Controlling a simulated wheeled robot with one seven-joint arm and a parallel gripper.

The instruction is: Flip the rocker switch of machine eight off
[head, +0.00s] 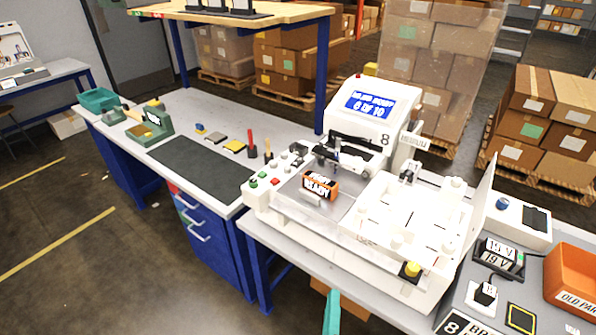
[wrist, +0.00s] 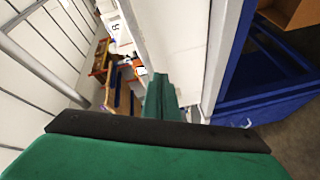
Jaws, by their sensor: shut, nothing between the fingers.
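Machine eight (head: 365,112) is the white plotter on the bench, with a black "8" on its housing and a lit blue display (head: 369,104). Its front-left control panel (head: 262,186) carries green and red buttons and small knobs. I cannot pick out the rocker switch with certainty. My gripper (head: 333,296) shows only as a teal tip at the bottom edge of the head view, in front of and below the machine's bench. In the wrist view my gripper (wrist: 161,82) has its green fingers together, with nothing held. A white "8" label (wrist: 115,27) shows beyond it at the upper left.
A grey bench with a dark mat (head: 205,163) and small tools stands left of the machine. An orange bin (head: 574,278) and number blocks (head: 499,256) lie at the right. A white bed with an upright clear panel (head: 474,215) adjoins the machine. Open floor lies at the lower left.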

